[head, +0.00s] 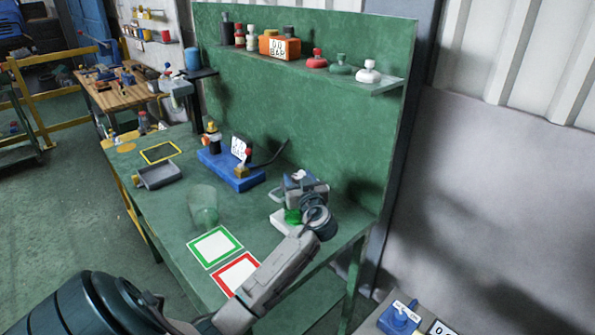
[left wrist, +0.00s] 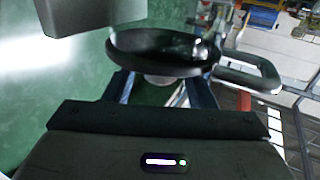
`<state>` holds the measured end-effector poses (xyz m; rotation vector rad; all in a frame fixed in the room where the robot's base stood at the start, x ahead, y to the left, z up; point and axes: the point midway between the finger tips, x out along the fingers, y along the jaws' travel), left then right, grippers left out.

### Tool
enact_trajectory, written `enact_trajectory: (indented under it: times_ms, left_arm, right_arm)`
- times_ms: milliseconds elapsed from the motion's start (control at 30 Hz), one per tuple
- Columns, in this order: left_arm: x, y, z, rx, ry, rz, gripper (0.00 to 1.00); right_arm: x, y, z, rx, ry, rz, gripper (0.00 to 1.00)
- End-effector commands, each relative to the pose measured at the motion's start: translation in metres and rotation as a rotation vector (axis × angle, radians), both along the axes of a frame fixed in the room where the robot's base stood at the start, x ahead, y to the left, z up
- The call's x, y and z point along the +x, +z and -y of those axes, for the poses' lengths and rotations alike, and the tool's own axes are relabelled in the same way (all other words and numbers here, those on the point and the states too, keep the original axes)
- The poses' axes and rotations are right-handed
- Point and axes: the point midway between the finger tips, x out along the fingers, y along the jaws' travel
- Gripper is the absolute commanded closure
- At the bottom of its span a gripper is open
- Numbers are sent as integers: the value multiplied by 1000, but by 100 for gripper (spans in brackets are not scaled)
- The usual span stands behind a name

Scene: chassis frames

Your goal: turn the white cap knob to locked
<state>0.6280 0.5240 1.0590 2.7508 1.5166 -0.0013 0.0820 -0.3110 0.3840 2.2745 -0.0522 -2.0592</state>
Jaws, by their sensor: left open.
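My left gripper (left wrist: 160,90) is open, its two blue fingers spread, over the right end of the green table. A pale round thing (left wrist: 162,79) shows between the fingers in the left wrist view; it may be the white cap knob, but most of it is hidden. A dark round part with a loop handle (left wrist: 165,50) lies across the view beyond the fingers. In the head view my wrist covers much of a grey device (head: 303,183) there, with a white base (head: 283,225) and a green part (head: 292,215). I cannot tell whether the fingers touch anything. My right gripper is not in view.
A blue fixture (head: 232,172) with a sign, a clear green cup (head: 203,205) and a grey tray (head: 160,175) stand left on the table. Green- and red-framed cards (head: 215,246) lie in front. A white knob-like piece (head: 368,72) sits on the shelf (head: 385,86). The green panel (head: 300,110) rises behind.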

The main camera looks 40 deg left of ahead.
Motion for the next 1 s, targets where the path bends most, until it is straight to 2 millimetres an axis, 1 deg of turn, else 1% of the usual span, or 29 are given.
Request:
enact_trajectory:
  times_ms: [33,167,433,467,500,667,700,867,1000]
  left_arm:
    - [3,2,-5,1,0,-2,50]
    - [7,1,-11,0,0,0,50]
    - [8,0,-13,-1,0,1,50]
    - [8,0,-12,-1,0,1,51]
    - [8,0,-12,-1,0,1,59]
    - [8,0,-12,0,0,0,91]
    - [8,0,-12,0,0,0,93]
    - [7,-1,-12,0,-8,0,93]
    - [7,-2,-12,2,-46,-1,93]
  right_arm:
    - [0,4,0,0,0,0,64]
    - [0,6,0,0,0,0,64]
    - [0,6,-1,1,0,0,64]
    - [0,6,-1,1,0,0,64]
    - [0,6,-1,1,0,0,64]
    - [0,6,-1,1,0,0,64]
    - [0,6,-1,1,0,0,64]
    - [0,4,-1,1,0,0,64]
    - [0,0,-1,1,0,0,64]
